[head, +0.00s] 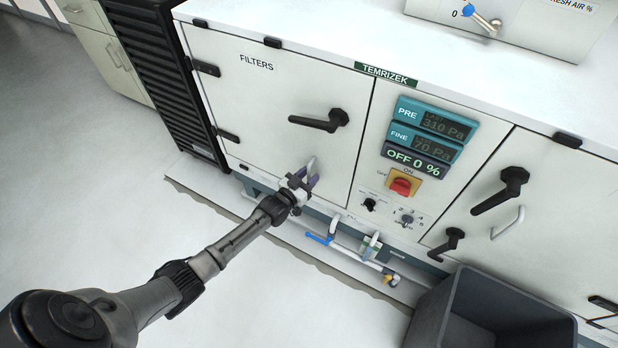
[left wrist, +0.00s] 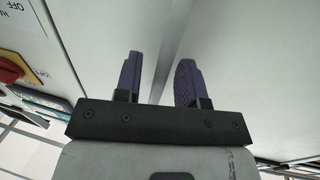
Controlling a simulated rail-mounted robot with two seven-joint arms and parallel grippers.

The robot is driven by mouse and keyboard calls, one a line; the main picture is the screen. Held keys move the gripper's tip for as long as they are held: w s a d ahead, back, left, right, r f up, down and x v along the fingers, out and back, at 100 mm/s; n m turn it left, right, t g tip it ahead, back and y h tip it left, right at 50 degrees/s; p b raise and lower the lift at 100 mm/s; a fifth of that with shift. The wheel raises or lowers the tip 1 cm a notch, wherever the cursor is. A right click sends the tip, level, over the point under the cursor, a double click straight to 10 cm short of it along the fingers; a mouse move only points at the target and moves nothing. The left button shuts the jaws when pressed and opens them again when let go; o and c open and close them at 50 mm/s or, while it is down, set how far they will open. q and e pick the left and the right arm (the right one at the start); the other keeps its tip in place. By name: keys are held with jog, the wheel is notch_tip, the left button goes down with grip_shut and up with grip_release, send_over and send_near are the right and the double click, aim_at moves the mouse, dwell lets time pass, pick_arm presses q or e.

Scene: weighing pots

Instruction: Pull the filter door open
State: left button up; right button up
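The filter door (head: 270,95) is the white panel marked FILTERS in the head view, and it looks flush with the cabinet. Its black lever handle (head: 320,120) points left. A pale pull handle (head: 311,164) sits lower on the door. My left gripper (head: 307,178) is at this pull handle, its purple fingers close around or beside it. In the left wrist view the two fingers (left wrist: 160,80) stand apart, with a grey bar-like strip (left wrist: 172,45) showing between them. I cannot tell whether they touch it. My right gripper is not in view.
A control panel (head: 420,135) with a red and yellow switch (head: 402,186) is right of the door. A pipe with a blue valve (head: 320,238) runs below. A grey bin (head: 485,310) stands at lower right. The floor (head: 110,220) at left is clear.

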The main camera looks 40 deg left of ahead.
pick_arm(q)
jog(key=shift+w, duration=0.1)
grip_shut()
dwell(0.4)
